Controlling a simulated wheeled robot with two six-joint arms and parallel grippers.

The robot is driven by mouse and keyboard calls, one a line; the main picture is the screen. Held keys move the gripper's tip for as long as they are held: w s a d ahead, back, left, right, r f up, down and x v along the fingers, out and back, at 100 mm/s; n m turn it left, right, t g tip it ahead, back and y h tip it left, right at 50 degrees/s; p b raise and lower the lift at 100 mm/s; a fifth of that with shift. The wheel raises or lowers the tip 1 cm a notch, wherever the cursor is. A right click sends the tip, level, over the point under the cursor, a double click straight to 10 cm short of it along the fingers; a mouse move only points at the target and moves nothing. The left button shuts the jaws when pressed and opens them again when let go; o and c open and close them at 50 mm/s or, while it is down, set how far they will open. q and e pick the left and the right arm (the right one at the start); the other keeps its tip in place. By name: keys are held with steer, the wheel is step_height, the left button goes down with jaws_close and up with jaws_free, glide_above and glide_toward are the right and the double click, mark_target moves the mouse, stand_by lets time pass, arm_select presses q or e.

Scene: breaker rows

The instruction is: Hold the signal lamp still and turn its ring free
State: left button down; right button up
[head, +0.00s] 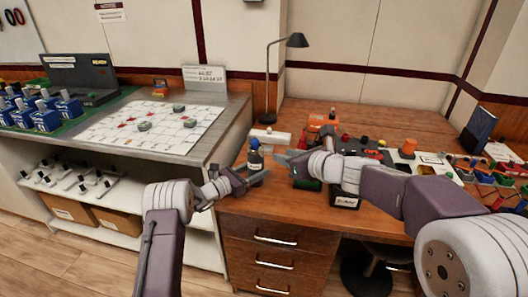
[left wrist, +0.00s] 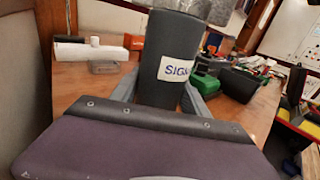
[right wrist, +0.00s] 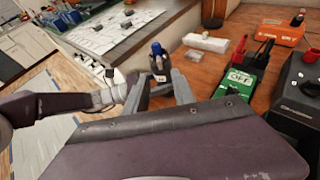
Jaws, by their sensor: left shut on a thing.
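The signal lamp (head: 256,161) is a dark upright cylinder with a blue top, near the left edge of the wooden desk. My left gripper (head: 255,179) is shut on its body. In the left wrist view the lamp's dark body (left wrist: 168,62) with a white label stands between the fingers; its top is cut off there. My right gripper (head: 283,160) is open and empty, to the right of the lamp, fingers pointing at it. In the right wrist view the lamp (right wrist: 158,64) with its blue top shows just beyond the fingertips. I cannot tell whether the lamp touches the desk.
A white block (right wrist: 205,43) lies behind the lamp. A green box (right wrist: 240,80), an orange case (right wrist: 284,32) and a black box (right wrist: 300,95) crowd the desk to the right. A desk lamp (head: 268,80) stands at the back. A counter with a white board (head: 150,125) is at left.

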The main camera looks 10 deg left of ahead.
mark_target(263, 151)
steer(key=x, duration=1.2)
steer(key=shift+s+a+f, duration=0.1)
steer(key=shift+s, duration=0.05)
steer(key=shift+c, duration=0.3)
jaws_close()
